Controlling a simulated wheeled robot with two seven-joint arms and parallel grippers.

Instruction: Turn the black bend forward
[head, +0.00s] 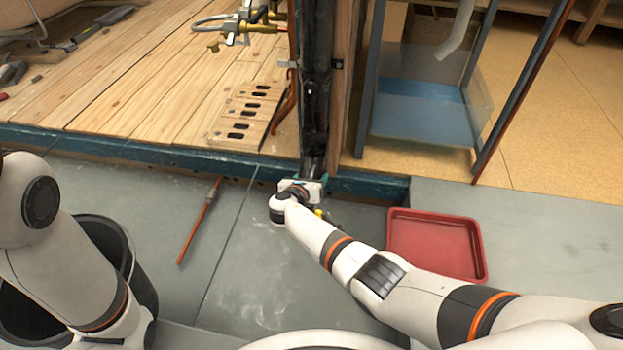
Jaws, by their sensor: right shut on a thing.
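A black vertical pipe (316,90) runs down beside a wooden post. At its foot, just above the floor, the black bend (313,166) shows only in part, because my right gripper and wrist cover its lower side. My right gripper (312,186) is at the foot of the pipe and is shut on the bend; its fingertips are mostly hidden behind my own wrist. Which way the bend's open end faces cannot be seen. My left arm comes in at the left edge, and its gripper is not in view.
A red tray (435,245) lies on the floor to the right of my right forearm. A black bucket (118,250) stands at the left, and a thin orange-handled tool (199,222) lies between. A dark blue sill (150,146) edges the wooden deck (130,85).

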